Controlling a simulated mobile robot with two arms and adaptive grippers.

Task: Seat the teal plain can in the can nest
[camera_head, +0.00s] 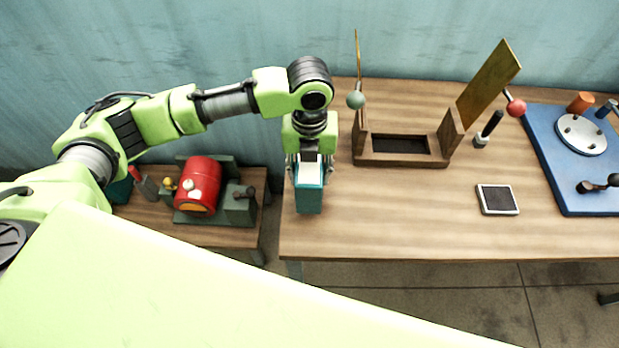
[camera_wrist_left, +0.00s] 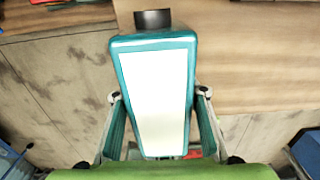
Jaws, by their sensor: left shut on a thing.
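The teal can (camera_head: 309,198) has a plain white panel and is held by my left gripper (camera_head: 310,168) at the left end of the wooden table. In the left wrist view the can (camera_wrist_left: 187,60) fills the middle, with a dark cap at its top and the gripper fingers (camera_wrist_left: 158,115) on both its sides. The can's base is hard to see, so I cannot tell whether it touches the table. A wooden frame with a dark rectangular recess (camera_head: 400,144), which may be the can nest, stands to the right of the can. My right gripper is not in view.
A brass plate (camera_head: 488,84) rises at the frame's right, near a red ball (camera_head: 515,107). A green ball (camera_head: 355,100) is at its left. A dark pad (camera_head: 497,199) and blue board (camera_head: 560,180) lie farther right. A red drum (camera_head: 200,185) sits on a lower bench at left.

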